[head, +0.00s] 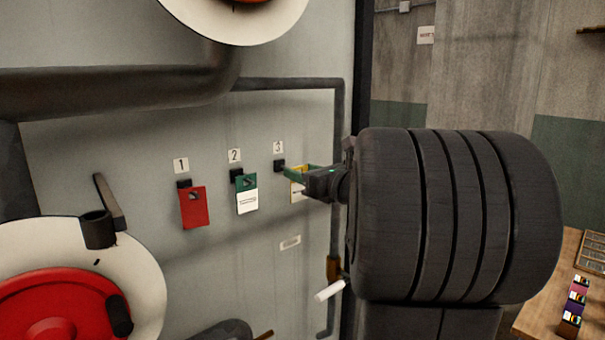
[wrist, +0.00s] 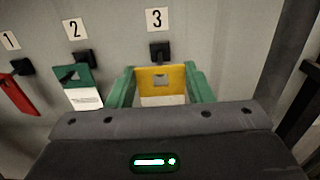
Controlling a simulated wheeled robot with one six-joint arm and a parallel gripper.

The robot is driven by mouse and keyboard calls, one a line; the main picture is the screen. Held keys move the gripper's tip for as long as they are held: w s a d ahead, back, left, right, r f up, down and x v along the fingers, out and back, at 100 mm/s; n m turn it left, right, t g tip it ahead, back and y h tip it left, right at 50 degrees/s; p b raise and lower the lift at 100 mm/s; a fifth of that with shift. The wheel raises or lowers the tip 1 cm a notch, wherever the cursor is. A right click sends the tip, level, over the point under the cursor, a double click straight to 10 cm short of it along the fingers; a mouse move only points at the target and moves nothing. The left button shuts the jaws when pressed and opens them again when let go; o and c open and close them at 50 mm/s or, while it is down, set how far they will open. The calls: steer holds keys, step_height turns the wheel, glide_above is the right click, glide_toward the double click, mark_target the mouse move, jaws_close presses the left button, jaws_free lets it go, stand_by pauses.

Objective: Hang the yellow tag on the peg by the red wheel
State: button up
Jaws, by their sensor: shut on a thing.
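In the head view my gripper (head: 297,176) is at the wall beside peg 3 (head: 279,165), partly hiding the yellow tag (head: 297,190). The red wheel (head: 58,305) is at the lower left on a white round plate, cut by the frame. A black peg-like cylinder with a bar (head: 99,230) stands at that plate's upper edge.
A red tag (head: 194,210) hangs at peg 1 and a green-and-white tag (head: 247,200) at peg 2. A dark pipe (head: 120,88) runs above them. My arm blocks the right. A wooden table (head: 545,290) is at the lower right.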

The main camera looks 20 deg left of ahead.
steer(key=shift+b+v, duration=1.05)
steer(key=shift+v, duration=1.9)
